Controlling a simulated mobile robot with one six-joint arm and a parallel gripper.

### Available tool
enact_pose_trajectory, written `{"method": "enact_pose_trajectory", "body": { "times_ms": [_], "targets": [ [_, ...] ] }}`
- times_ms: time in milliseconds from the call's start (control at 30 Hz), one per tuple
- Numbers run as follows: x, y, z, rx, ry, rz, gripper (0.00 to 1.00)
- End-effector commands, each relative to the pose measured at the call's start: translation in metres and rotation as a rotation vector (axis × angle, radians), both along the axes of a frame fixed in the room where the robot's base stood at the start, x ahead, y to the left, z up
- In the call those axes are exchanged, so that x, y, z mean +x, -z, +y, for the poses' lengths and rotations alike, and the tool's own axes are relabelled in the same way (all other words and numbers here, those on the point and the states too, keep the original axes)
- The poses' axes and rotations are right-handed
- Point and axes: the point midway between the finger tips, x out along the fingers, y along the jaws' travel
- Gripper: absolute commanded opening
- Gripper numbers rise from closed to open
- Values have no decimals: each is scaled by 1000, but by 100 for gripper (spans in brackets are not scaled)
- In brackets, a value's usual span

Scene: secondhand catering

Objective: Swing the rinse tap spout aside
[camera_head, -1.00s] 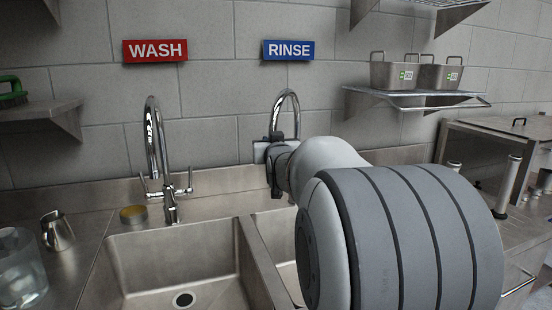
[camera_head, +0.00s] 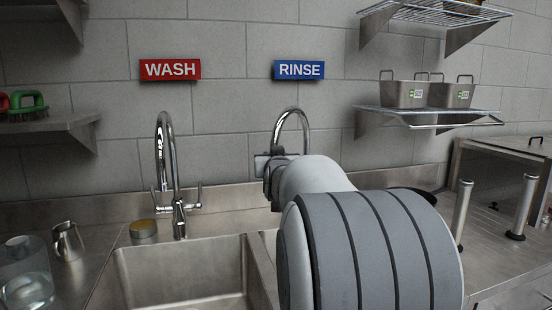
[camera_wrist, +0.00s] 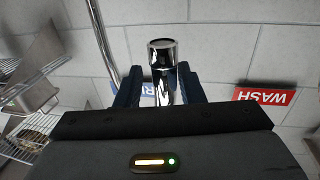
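The rinse tap spout (camera_head: 291,112) is a chrome gooseneck under the blue RINSE sign (camera_head: 299,70). Its free end hangs left, at my gripper (camera_head: 268,163). In the wrist view the chrome spout end (camera_wrist: 162,58) stands between the two dark fingers of my gripper (camera_wrist: 160,82). A narrow gap shows beside the left finger; the right finger is close to or touching the chrome. The fingers look apart, around the spout rather than clamped. My arm hides the rinse tap's base and most of the rinse basin.
The wash tap (camera_head: 165,150) stands to the left, behind the wash basin (camera_head: 185,270). A steel jug (camera_head: 67,240), a round tin (camera_head: 143,229) and a clear container (camera_head: 25,280) are on the left counter.

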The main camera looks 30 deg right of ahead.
Motion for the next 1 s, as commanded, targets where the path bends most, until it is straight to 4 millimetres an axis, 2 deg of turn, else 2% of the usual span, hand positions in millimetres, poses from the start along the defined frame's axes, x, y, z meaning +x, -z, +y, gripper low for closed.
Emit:
{"method": "enact_pose_trajectory", "body": {
  "times_ms": [367,800,1000],
  "targets": [
    [-4,0,2,1,0,0,41],
    [-59,0,30,0,0,-1,41],
    [-69,0,35,2,1,-1,41]
  ]
}}
